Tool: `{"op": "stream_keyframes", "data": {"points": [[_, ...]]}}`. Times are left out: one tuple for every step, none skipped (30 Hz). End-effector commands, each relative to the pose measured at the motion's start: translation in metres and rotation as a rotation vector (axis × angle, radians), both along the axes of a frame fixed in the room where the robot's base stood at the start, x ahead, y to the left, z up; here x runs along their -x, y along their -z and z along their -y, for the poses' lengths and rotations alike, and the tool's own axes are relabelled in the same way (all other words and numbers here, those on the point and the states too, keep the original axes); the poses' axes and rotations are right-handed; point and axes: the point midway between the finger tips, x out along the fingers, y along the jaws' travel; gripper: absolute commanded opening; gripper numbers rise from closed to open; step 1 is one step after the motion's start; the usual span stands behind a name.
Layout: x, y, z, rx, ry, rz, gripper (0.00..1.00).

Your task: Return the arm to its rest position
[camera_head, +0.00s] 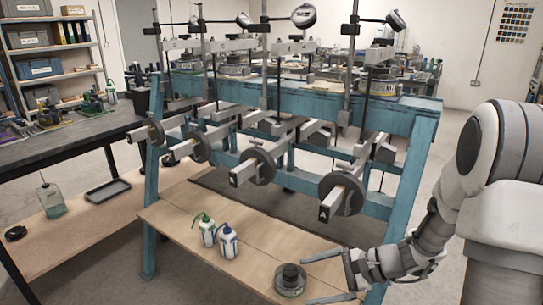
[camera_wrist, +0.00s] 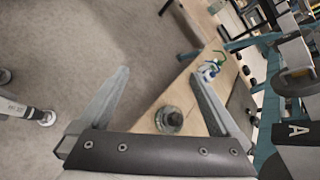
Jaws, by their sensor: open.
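My gripper (camera_head: 343,279) is at the lower right in the head view, at the near right end of the wooden shelf. In the wrist view my gripper (camera_wrist: 160,95) has its two fingers spread wide, with nothing held between them. A round dark-topped weight (camera_head: 290,279) stands on the shelf just left of the fingertips, apart from them. The weight also shows in the wrist view (camera_wrist: 169,120), seen between the fingers and beyond them. My arm comes in from the right edge of the head view, bent downward.
A teal lever frame (camera_head: 398,160) with several lever arms and round weights stands over the wooden shelf (camera_head: 180,222). Two white squeeze bottles (camera_head: 228,242) stand on the shelf. A dark-topped bench (camera_head: 75,140) is at left.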

Motion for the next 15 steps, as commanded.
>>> {"op": "stream_keyframes", "data": {"points": [[0.008,-0.014,-0.006,0.047,-0.059,0.034,0.99],[0.014,-0.021,-0.008,0.074,-0.092,0.05,0.99],[0.021,-0.028,-0.011,0.111,-0.136,0.072,0.99],[0.027,-0.034,-0.012,0.139,-0.169,0.088,0.99],[0.032,-0.04,-0.014,0.167,-0.2,0.105,0.99],[0.04,-0.047,-0.015,0.206,-0.241,0.127,0.99],[0.045,-0.052,-0.016,0.235,-0.272,0.144,0.99],[0.051,-0.057,-0.017,0.264,-0.301,0.16,0.99],[0.058,-0.063,-0.018,0.305,-0.339,0.184,0.99],[0.063,-0.068,-0.017,0.336,-0.367,0.202,0.99],[0.069,-0.073,-0.017,0.367,-0.394,0.22,0.99],[0.076,-0.078,-0.017,0.407,-0.433,0.244,0.99],[0.081,-0.083,-0.016,0.439,-0.458,0.263,0.99],[0.086,-0.087,-0.015,0.471,-0.484,0.282,0.99],[0.093,-0.092,-0.014,0.515,-0.517,0.307,0.99]]}}
